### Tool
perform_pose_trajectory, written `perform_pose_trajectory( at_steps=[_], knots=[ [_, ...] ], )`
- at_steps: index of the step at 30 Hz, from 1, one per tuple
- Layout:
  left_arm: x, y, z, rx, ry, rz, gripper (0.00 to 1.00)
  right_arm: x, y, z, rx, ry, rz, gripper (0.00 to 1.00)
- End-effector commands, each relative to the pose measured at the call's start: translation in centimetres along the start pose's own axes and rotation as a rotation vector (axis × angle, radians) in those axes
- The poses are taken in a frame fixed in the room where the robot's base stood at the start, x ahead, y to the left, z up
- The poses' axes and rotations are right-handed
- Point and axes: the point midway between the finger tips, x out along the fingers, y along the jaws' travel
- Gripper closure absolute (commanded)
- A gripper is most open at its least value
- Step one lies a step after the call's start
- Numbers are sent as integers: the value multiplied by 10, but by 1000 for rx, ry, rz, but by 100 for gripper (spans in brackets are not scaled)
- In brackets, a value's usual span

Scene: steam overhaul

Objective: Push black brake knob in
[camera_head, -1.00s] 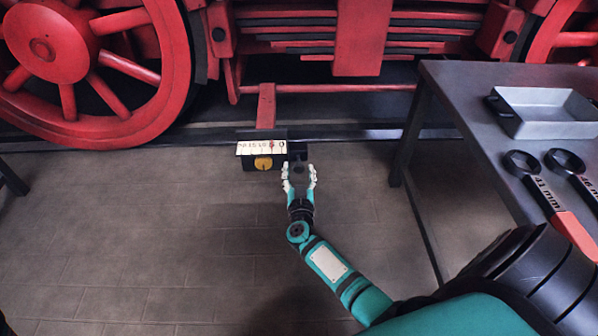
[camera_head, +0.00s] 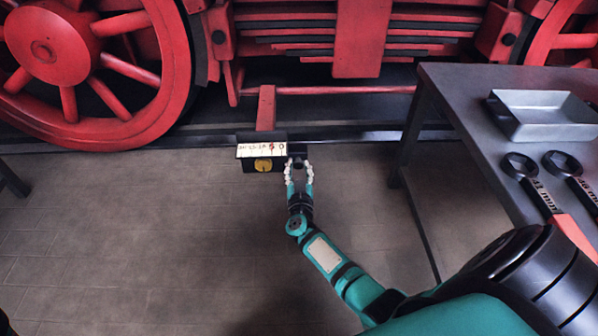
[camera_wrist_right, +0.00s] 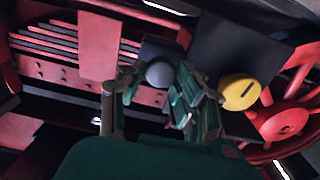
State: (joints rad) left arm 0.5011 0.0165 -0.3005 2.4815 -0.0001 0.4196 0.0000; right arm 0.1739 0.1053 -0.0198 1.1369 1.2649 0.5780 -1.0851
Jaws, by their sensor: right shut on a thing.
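The black brake knob (camera_head: 298,161) sits at the right side of a small dark box below the red locomotive frame. In the right wrist view it is a round dark grey ball (camera_wrist_right: 159,73) between the fingers. My right gripper (camera_head: 300,168) is shut on the knob, with one finger on each side of it. In the right wrist view the fingers (camera_wrist_right: 157,88) flank the ball, and its lower part is hidden. The yellow knob (camera_head: 263,164) is on the box front, left of my gripper, and also shows in the right wrist view (camera_wrist_right: 240,92). My left gripper is not in view.
A white scale plate (camera_head: 262,150) tops the box. A red spoked wheel (camera_head: 45,50) stands at the left. A dark table (camera_head: 455,90) at the right holds a grey tray (camera_head: 545,118) and wrenches (camera_head: 528,178). The tiled floor before the box is clear.

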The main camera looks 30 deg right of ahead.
Motion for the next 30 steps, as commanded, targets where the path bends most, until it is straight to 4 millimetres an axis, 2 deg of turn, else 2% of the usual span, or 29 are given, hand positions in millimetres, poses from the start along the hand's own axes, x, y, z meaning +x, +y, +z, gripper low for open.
perform_pose_trajectory(
  at_steps=[7,8,13,23,30],
  knots=[
    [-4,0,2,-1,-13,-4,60,5,1,-2,2,2,-2,100],
    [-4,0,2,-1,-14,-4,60,5,1,-2,2,2,-2,67],
    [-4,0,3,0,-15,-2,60,4,0,-2,2,2,-2,45],
    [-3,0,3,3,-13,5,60,0,0,-1,2,1,-2,45],
    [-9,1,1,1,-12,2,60,-27,0,1,3,0,-2,45]
  ],
)
